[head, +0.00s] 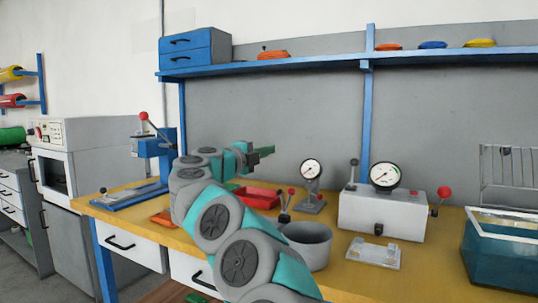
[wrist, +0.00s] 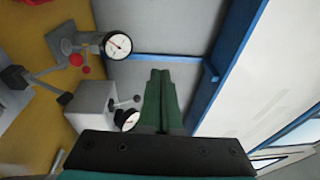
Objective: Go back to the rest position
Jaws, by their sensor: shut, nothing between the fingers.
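My gripper (head: 263,152) shows in the head view at the end of my grey and teal arm, raised above the yellow workbench (head: 335,278) in front of the grey back panel. It points to the right. In the wrist view its two green fingers (wrist: 161,100) lie side by side, shut and empty. Nothing touches the fingertips. My arm hides part of the bench behind it.
Below the gripper are a red tray (head: 257,197), a grey bin (head: 308,245) and a dial gauge (head: 311,171). A white box with a gauge (head: 382,213) stands right of them. A blue press (head: 152,150) stands at left. A blue shelf (head: 300,66) runs above.

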